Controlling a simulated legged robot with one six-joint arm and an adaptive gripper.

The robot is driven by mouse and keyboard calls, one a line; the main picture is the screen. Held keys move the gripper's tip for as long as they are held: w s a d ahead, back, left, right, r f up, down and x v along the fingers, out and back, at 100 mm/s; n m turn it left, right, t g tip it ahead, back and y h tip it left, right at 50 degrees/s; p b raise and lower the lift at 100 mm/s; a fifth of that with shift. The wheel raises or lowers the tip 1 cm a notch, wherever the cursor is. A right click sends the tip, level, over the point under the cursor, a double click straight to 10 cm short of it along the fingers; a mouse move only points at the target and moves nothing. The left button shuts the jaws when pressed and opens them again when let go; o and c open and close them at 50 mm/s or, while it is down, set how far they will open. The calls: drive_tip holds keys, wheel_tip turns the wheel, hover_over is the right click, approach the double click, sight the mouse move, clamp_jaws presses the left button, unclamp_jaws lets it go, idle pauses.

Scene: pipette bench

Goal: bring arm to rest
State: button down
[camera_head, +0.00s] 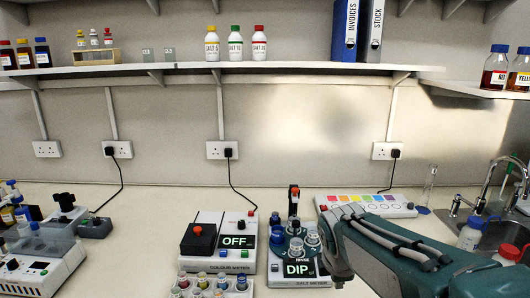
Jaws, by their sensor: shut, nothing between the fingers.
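My teal arm (400,250) reaches in from the lower right. Its bend stands in front of the bench beside the salt meter. The far part of the arm drops out at the bottom edge, so my gripper and its fingers do not show. The salt meter (302,268) reads DIP and carries a round holder with several capped bottles. To its left the colour meter (238,238) reads OFF and has a black block with a red knob on it.
A rack of small vials (215,286) stands at the front. A white machine (38,270) is at the left. A colour chart strip (366,205) lies behind my arm. A sink (508,232) and white bottles are at the right. Shelves (270,67) hold bottles and binders.

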drive_tip(key=s+m+t+y, duration=0.1)
drive_tip(key=s+m, duration=1.6)
drive_tip(key=shift+s+d+r+m+t+y, duration=0.15)
drive_tip(key=shift+s+r+m+t+y, duration=0.15)
drive_tip(key=shift+r+m+y, duration=0.15)
